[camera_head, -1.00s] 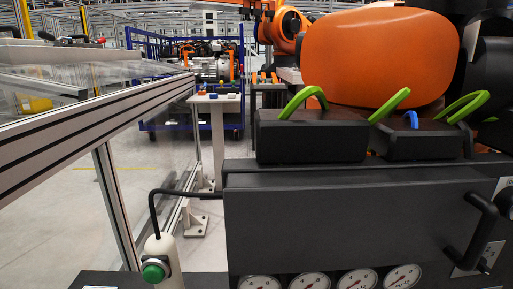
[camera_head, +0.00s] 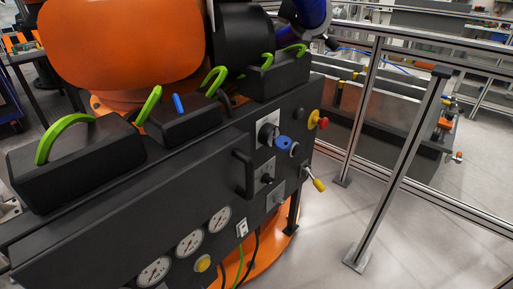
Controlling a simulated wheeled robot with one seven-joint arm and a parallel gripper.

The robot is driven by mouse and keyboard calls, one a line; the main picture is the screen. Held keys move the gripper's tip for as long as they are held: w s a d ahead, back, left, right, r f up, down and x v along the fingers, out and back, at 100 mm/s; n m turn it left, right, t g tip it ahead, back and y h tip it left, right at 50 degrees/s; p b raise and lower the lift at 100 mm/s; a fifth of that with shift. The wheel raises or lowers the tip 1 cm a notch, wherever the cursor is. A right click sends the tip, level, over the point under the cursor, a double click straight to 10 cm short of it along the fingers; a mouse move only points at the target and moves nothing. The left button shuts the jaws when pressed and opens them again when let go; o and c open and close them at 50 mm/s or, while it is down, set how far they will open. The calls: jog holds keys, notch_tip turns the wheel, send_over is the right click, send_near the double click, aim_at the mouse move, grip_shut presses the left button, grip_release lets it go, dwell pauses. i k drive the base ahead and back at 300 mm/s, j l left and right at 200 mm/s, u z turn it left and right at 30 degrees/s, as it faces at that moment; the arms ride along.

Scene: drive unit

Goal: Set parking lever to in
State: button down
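A dark drive unit cabinet (camera_head: 120,235) fills the left and middle of the head view. On its right end sits a small lever with a yellow grip (camera_head: 318,185), pointing down and outward. Above it are a blue knob (camera_head: 284,143) and a red knob with a yellow collar (camera_head: 322,122). A small black switch (camera_head: 267,179) sits on a light plate left of the lever. No label is readable, so I cannot tell which control is the parking lever or its setting. My gripper does not show.
Blocks with green handles (camera_head: 66,135) top the cabinet. A large orange body (camera_head: 125,45) stands behind it. Round gauges (camera_head: 189,244) and a black bar handle (camera_head: 242,174) are on its front. A metal-framed fence (camera_head: 400,170) stands at right; bare floor (camera_head: 325,240) lies between.

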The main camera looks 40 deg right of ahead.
aim_at(317, 184)
jog(key=z, duration=1.1)
